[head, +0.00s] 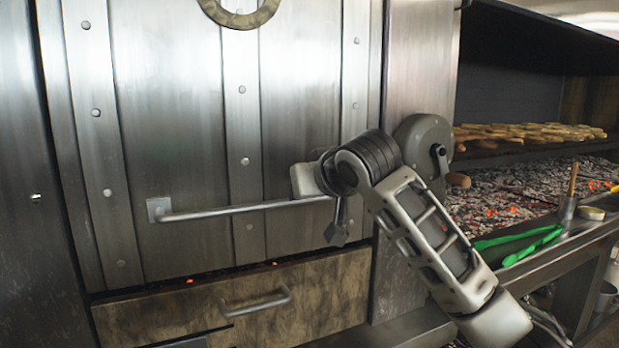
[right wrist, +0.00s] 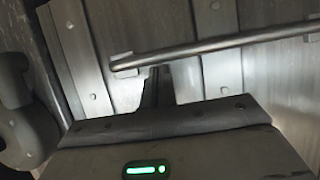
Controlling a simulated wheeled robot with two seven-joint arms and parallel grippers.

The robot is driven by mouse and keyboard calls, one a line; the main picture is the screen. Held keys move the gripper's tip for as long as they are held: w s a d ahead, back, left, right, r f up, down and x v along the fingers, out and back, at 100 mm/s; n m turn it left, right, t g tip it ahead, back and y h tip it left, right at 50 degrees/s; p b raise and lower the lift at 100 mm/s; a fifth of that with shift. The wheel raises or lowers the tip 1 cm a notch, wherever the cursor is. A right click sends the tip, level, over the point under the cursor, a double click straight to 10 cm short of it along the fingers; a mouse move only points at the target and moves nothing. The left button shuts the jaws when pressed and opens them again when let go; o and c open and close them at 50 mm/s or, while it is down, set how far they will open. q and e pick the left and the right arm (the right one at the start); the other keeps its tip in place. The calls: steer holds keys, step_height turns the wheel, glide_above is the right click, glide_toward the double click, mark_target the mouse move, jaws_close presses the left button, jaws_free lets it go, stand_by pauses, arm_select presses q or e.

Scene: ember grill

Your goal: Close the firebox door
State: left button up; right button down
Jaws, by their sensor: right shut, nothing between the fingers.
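The firebox door (head: 175,130) is a large riveted steel panel filling the left and middle of the head view. A dark strip with a few glowing embers shows along its lower edge. Its long bar handle (head: 245,209) crosses the lower part, and the bar also shows in the right wrist view (right wrist: 220,44). My right gripper (head: 338,236) is shut and empty at the bar's right end, which my arm partly hides. In the right wrist view its fingers (right wrist: 155,75) reach up to the bar's lower edge; I cannot tell if they touch. My left gripper is not in view.
A brown drawer (head: 330,300) with a small handle sits below the door. To the right is an open grill with glowing coals (head: 500,195) and food on a rack (head: 525,133). Green tongs (head: 520,243) lie on the front ledge. A round ring (head: 240,15) is above.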

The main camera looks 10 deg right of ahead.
steer(key=shift+d+f, duration=0.1)
steer(key=shift+f, duration=0.35)
steer(key=s+d+r+p, duration=0.2)
steer(key=s+r+p, duration=0.2)
steer(key=s+r, duration=0.45)
step_height(320, 180, down, 27)
steer(key=s+g+y, duration=0.1)
steer(key=s, duration=0.2)
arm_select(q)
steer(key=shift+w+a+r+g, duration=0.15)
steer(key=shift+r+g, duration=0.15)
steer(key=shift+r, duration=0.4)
arm_select(e)
steer(key=s+d+f+m+h, duration=0.1)
steer(key=s+d+f, duration=0.2)
steer(key=s+f, duration=1.6)
steer(key=shift+s+d+g, duration=0.15)
steer(key=shift+s+g, duration=0.15)
steer(key=shift+s, duration=0.85)
